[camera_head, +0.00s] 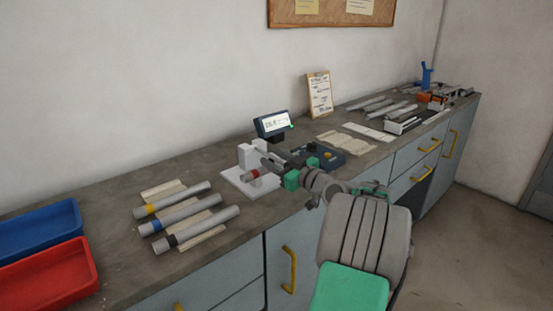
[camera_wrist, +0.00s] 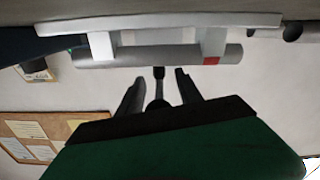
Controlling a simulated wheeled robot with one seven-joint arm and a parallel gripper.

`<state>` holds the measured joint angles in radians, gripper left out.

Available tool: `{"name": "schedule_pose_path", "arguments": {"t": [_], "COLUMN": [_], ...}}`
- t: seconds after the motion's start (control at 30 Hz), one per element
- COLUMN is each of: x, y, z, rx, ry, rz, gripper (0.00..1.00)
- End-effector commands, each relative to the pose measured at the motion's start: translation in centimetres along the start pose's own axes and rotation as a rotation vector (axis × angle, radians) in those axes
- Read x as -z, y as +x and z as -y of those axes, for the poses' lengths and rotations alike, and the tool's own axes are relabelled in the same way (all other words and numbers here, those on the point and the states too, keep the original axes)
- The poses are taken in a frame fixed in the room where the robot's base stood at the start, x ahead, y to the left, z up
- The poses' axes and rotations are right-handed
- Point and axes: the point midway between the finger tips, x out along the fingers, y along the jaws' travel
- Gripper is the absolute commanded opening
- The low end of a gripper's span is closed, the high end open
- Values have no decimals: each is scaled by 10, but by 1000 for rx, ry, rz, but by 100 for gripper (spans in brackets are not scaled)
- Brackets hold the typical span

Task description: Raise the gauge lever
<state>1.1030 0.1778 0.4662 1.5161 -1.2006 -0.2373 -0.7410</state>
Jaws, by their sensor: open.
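The gauge has a pale base (camera_head: 238,182) with upright white blocks and holds a grey tube with a red band (camera_head: 252,174). In the wrist view the tube (camera_wrist: 140,56) lies across the pale supports, its red band at the right. My gripper (camera_wrist: 159,76) is open just short of the tube. A dark, slim part with a small knob, seemingly the gauge lever (camera_wrist: 158,88), shows between the two fingers, with a gap on each side. In the head view my gripper (camera_head: 274,163) reaches in at the gauge's right side and hides the lever.
A display (camera_head: 273,124) stands behind the gauge. Several banded tubes (camera_head: 187,212) lie on a rack at left, beside blue (camera_head: 38,230) and red (camera_head: 45,283) trays. A dark blue box (camera_head: 322,156) and papers (camera_head: 346,144) lie to the right.

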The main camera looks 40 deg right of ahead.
Motion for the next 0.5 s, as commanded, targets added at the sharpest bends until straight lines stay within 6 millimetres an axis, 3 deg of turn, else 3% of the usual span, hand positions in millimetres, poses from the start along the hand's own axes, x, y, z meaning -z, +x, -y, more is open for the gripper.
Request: {"name": "schedule_pose_path", "arguments": {"t": [0.17, 0.5], "x": [0, 0], "y": [-1, -2], "z": [-1, -2], "rx": [-2, -3], "ry": [0, 0], "rz": [0, 1], "gripper": [40, 13]}}
